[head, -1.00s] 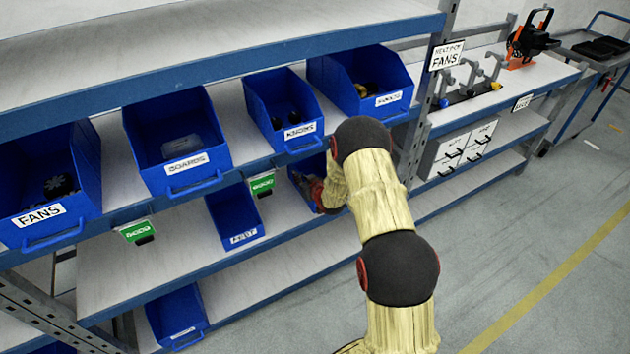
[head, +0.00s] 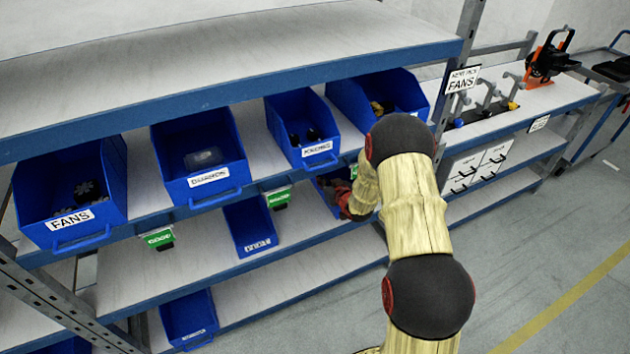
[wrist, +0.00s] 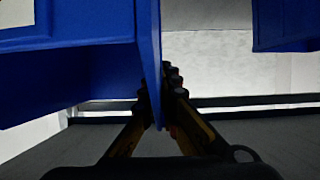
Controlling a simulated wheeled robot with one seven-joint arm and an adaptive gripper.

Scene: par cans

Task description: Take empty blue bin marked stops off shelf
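A blue bin (head: 325,187) stands on the middle shelf, largely hidden behind my arm; its label does not show. My gripper reaches its front right side in the head view. In the wrist view, the bin's blue wall (wrist: 149,50) runs down between the fingers of my gripper (wrist: 158,95), which close in on both sides of it. Another blue bin (head: 249,228) stands to the left on the same shelf and looks empty; its label is too blurred to read. A third blue bin (head: 189,318) sits on the lowest shelf, its label also unreadable.
The upper row holds blue bins with parts: a fans bin (head: 70,190), a bin with a clear part (head: 200,155), a knobs bin (head: 305,130) and another at right (head: 380,95). Green tags (head: 159,238) hang on the rail. Open floor (head: 540,240) lies right.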

